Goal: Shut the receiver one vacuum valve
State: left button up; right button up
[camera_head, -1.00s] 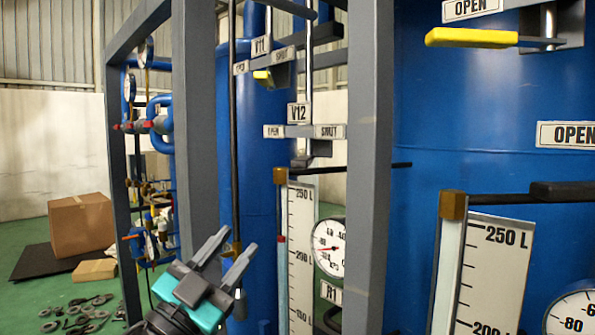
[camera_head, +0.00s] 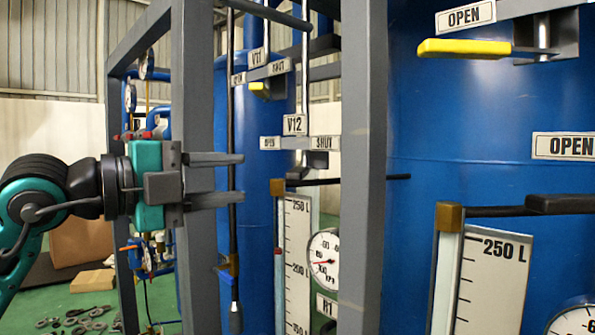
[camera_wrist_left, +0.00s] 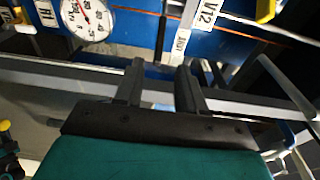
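The V12 label (camera_head: 295,125) hangs above an OPEN plate (camera_head: 270,143) and a SHUT plate (camera_head: 324,143). The R1 gauge (camera_head: 323,260) sits under V12. My left gripper (camera_head: 240,178) is open and empty, pointing right, left of the V12 plates. In the left wrist view, the open fingers (camera_wrist_left: 160,68) show below the V12 label (camera_wrist_left: 208,13), with a yellow handle (camera_wrist_left: 265,10) at upper right. My right gripper is not in view.
Grey frame posts stand left (camera_head: 193,250) and right (camera_head: 364,230) of the valve panel. A thin dark pipe (camera_head: 232,110) runs vertically near my fingertips. A larger yellow handle (camera_head: 463,48) and a level scale (camera_head: 492,275) are at right.

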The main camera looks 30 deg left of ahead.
aim_at(298, 169)
pick_arm(q)
jog(key=p+x, duration=0.5)
jog(key=x, duration=0.5)
jog(key=shift+d+r, duration=0.1)
jog(key=shift+r, duration=0.05)
jog(key=shift+p+x, duration=0.35)
jog(key=shift+x, duration=0.45)
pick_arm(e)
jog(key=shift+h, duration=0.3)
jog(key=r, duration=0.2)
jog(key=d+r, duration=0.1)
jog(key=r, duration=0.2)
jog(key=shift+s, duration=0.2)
pick_arm(q)
jog(key=shift+c, duration=0.2)
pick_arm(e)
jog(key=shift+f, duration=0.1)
pick_arm(q)
grip_shut()
